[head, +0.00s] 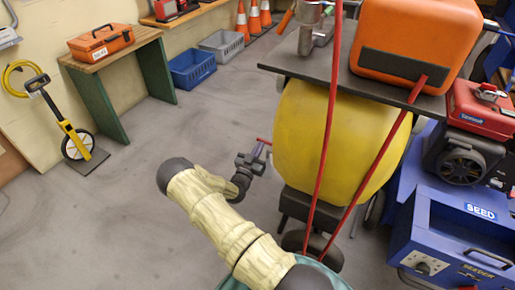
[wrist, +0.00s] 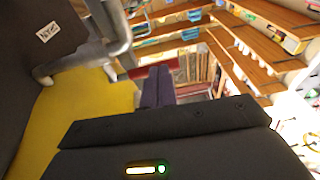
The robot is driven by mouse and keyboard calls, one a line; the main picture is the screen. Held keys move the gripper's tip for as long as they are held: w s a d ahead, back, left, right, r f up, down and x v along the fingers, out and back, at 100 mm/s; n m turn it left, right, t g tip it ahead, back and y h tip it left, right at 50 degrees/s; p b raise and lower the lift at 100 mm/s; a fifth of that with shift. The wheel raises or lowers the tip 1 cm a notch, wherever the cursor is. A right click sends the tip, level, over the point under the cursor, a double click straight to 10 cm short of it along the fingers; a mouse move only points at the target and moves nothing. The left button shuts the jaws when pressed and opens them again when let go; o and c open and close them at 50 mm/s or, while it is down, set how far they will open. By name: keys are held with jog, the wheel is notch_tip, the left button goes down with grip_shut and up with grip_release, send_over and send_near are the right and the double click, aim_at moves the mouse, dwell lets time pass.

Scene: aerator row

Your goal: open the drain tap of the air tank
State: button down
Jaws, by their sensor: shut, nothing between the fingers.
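The air tank (head: 305,135) is a yellow, rounded body under a dark plate. A thin red lever (head: 264,141), which looks like the drain tap handle, sticks out from its left side. My gripper (head: 262,151) is at the tank's left side, with its purple fingers close together just beside this lever. I cannot tell whether they touch it. In the wrist view the shut fingers (wrist: 158,88) show no object between them, and a red bar (wrist: 152,69) passes just behind their tips. The yellow tank (wrist: 95,105) fills the left there. The tap's body is not clearly visible.
An orange box-shaped unit (head: 413,40) sits on the dark plate above the tank. Long red bars (head: 327,130) cross in front of the tank. A blue machine (head: 465,235) stands to the right. The grey floor at left is open, with a measuring wheel (head: 77,145) and bench (head: 115,75) beyond.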

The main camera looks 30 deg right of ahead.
jog(key=p+v, duration=0.2)
jog(key=v, duration=1.1)
jog(key=shift+w+a+p, duration=0.2)
jog(key=shift+a+p, duration=0.2)
jog(key=shift+a, duration=0.15)
jog(key=shift+w+f, duration=0.1)
jog(key=w+a+r+g+y+p, duration=0.1)
jog(key=w+a+r+g+y, duration=0.2)
jog(key=w+r+y, duration=0.3)
jog(key=s+a+r+n+g+y+p, duration=0.1)
jog(key=s+a+r+n+y, duration=0.25)
jog(key=a+r+y, duration=0.45)
jog(key=s+r+n+g+y+p, duration=0.1)
jog(key=s+r+n+g, duration=0.1)
jog(key=s+r, duration=0.5)
jog(key=s+r+n+g+y, duration=0.1)
jog(key=s+r+n+g, duration=0.2)
jog(key=s, duration=1.2)
notch_tip(320, 180, up, 5)
jog(key=shift+s+f+n+y+p, duration=0.1)
jog(key=shift+s+n+y+p, duration=0.2)
jog(key=shift+n, duration=0.95)
